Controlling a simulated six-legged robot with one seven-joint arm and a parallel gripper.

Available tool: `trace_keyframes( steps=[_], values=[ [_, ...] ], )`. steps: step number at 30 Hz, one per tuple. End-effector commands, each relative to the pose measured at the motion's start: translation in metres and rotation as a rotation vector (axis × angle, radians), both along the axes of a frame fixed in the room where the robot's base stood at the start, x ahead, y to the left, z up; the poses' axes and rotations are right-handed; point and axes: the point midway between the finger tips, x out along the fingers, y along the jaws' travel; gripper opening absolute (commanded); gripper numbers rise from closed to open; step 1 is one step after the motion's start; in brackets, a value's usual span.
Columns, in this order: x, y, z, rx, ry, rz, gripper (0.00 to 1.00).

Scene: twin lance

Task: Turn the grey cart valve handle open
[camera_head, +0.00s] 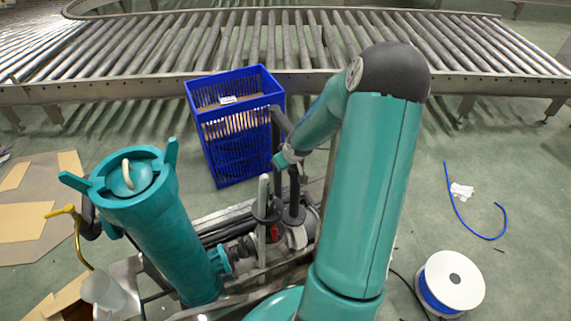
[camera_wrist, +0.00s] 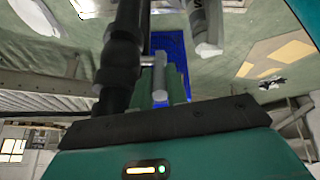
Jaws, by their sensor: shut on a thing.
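The teal cart (camera_head: 150,235) stands in the lower left of the head view, with dark pipes and a pale grey upright bar (camera_head: 262,215) beside my arm. My gripper (camera_wrist: 161,84) shows in the wrist view with its green fingers close together. A short grey piece, apparently the grey valve handle (camera_wrist: 159,82), sits between them, and the fingers are shut on it. A black pipe (camera_wrist: 121,60) runs close beside the fingers on the left. In the head view, my arm and the pipes hide the fingertips and most of the handle. The handle's exact angle cannot be told.
A blue crate (camera_head: 228,135) stands just behind the cart, in front of the roller conveyor (camera_head: 240,45). A white spool (camera_head: 452,280) and a blue hose (camera_head: 462,210) lie on the floor at right. Cardboard (camera_head: 35,200) lies at left. The right floor is mostly clear.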

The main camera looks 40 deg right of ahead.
Motion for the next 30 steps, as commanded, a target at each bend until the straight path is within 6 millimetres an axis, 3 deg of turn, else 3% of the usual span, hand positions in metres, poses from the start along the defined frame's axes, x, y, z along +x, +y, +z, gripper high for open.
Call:
trace_keyframes(
  steps=[11, 12, 15, 30],
  values=[
    [0.0003, -0.0005, 0.0000, 0.001, 0.002, -0.001, 0.00],
    [0.0002, -0.0005, 0.0000, 0.000, 0.002, 0.000, 0.21],
    [0.0002, -0.0004, 0.0000, 0.000, 0.002, 0.000, 0.37],
    [-0.0024, -0.0003, -0.0014, -0.007, -0.019, -0.001, 0.37]
  ],
)
